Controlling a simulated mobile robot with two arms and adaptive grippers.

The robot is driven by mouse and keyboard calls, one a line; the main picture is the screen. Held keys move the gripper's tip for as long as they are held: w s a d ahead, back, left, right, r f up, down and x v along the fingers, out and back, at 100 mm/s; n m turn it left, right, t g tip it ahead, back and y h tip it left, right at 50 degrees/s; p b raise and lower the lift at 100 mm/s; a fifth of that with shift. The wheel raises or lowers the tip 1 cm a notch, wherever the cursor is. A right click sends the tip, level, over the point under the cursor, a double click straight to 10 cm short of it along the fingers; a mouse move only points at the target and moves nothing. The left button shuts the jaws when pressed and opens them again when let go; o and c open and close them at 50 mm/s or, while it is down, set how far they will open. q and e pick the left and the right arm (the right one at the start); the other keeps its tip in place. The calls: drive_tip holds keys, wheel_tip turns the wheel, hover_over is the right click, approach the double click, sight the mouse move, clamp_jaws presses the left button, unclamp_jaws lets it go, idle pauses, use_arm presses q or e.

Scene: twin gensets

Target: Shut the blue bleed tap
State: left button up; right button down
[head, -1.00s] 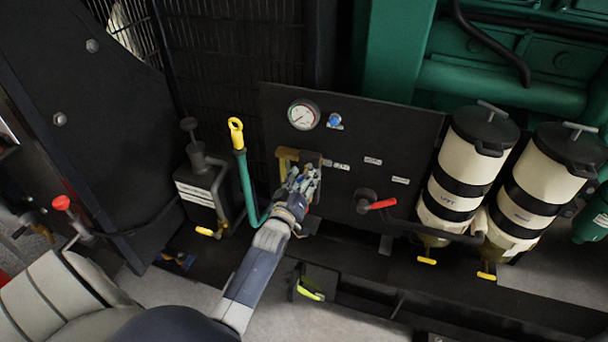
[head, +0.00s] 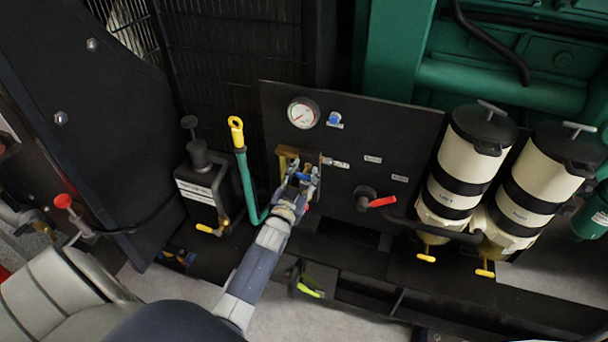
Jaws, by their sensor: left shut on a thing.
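The blue bleed tap (head: 303,176) is a small blue handle beside a brass-coloured fitting on the lower left of the black panel in the head view. My left gripper (head: 302,180) reaches up to it from below and is shut on it. The fingers cover much of the handle, so its exact angle is hard to tell. My right gripper is not in view.
The black panel (head: 410,125) carries a pressure gauge (head: 303,113), a round blue knob (head: 335,118) and a red lever (head: 383,202). Two cream filter canisters (head: 458,160) stand right.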

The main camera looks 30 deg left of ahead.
use_arm(q)
drive_tip(key=shift+s+f, duration=0.1)
drive_tip(key=shift+f, duration=0.15)
idle(0.3)
drive_tip(key=o, duration=1.1)
drive_tip(key=shift+a, duration=0.1)
drive_tip(key=shift+r, duration=0.15)
drive_tip(key=v, duration=1.2)
